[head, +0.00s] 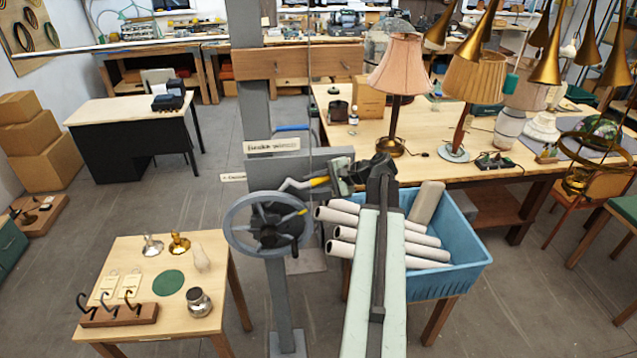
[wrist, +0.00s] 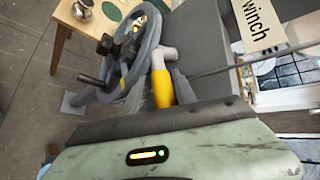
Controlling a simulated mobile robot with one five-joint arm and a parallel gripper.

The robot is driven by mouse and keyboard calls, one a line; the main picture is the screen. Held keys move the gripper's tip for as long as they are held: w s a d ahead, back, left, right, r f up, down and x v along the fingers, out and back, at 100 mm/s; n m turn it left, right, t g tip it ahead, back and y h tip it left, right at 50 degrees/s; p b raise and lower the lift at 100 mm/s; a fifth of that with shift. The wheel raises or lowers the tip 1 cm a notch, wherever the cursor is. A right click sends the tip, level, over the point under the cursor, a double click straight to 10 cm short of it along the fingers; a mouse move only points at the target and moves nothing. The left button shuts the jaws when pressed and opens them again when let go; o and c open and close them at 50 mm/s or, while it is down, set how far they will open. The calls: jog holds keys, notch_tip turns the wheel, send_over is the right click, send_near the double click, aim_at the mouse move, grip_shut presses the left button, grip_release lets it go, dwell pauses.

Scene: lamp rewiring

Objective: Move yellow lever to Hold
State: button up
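The yellow lever (head: 320,181) sits on the grey post, just above and right of the winch wheel (head: 265,224). Its grey arm runs left from the yellow grip. The yellow lever (wrist: 162,88) also shows in the wrist view, upright in front of my gripper's dark front edge, with the winch wheel (wrist: 130,60) to its left. My gripper (head: 338,179) is at the right end of the yellow grip in the head view. No Hold mark is readable.
A winch sign (head: 272,145) is on the post, also large in the wrist view (wrist: 262,28). A blue crate (head: 455,275) of pale tubes stands right of the post. A small wooden table (head: 215,255) with parts is at left; a lamp bench (head: 480,170) is behind.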

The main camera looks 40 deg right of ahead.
jog(key=shift+s+d, duration=0.1)
jog(key=shift+d, duration=0.15)
jog(key=shift+s+r, duration=0.15)
jog(key=shift+r, duration=0.05)
jog(key=s+d+r+p, duration=0.1)
jog(key=s+d, duration=0.2)
jog(key=s, duration=0.4)
jog(key=s+d+r+p, duration=0.1)
jog(key=s+d, duration=0.2)
jog(key=s, duration=0.4)
jog(key=shift+s+d, duration=0.3)
jog(key=shift+s, duration=0.05)
jog(key=shift+w, duration=0.1)
